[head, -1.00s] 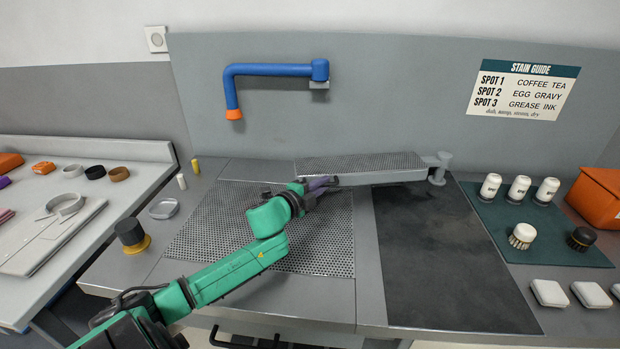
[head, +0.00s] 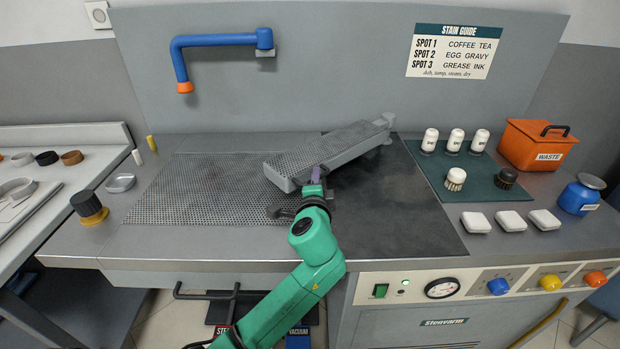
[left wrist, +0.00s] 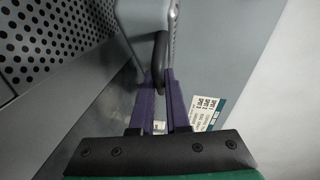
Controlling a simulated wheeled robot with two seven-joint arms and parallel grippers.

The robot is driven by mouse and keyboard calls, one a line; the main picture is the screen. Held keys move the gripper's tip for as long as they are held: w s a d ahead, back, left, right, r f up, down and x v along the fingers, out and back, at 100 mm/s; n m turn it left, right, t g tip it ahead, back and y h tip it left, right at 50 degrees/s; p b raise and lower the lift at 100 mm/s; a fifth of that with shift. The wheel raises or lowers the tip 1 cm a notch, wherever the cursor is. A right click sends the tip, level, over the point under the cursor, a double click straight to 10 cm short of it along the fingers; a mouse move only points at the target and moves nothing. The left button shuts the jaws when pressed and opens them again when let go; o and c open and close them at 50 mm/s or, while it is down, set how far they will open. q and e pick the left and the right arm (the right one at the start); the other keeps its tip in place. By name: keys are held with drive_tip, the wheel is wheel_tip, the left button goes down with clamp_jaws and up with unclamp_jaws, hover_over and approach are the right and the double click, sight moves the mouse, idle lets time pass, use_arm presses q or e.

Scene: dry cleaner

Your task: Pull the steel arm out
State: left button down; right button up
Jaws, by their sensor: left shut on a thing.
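The steel arm (head: 335,148) is a long grey bar with a perforated top, joined to a pivot post (head: 388,124) at the back of the worktop. It points diagonally toward the front left, over the table. My left gripper (head: 315,178) is at its near free end, purple fingers shut on a part there. In the left wrist view the purple fingers (left wrist: 162,100) close around a dark narrow piece beside the grey arm (left wrist: 140,22). The fingers partly hide the held piece. My right gripper is in neither view.
A perforated panel (head: 190,190) lies left and a dark panel (head: 410,215) right. A blue spout (head: 215,41) hangs on the back wall. White bottles and brushes stand on a green mat (head: 477,187), beside an orange waste box (head: 538,146). The front worktop is clear.

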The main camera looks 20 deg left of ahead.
use_arm(q)
drive_tip(key=shift+d+f, duration=0.1)
drive_tip(key=shift+d, duration=0.05)
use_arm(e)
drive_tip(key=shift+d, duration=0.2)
use_arm(q)
drive_tip(key=c, duration=0.9)
unclamp_jaws()
drive_tip(key=shift+d, duration=0.15)
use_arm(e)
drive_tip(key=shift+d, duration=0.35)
use_arm(q)
drive_tip(key=shift+s, duration=0.15)
drive_tip(key=b+v, duration=0.1)
drive_tip(key=v, duration=1.3)
drive_tip(key=shift+s+d+r+b, duration=0.15)
drive_tip(key=shift+s+r+b, duration=0.1)
drive_tip(key=shift+b, duration=0.15)
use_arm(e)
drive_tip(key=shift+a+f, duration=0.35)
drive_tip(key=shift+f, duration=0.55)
use_arm(q)
drive_tip(key=shift+f, duration=0.1)
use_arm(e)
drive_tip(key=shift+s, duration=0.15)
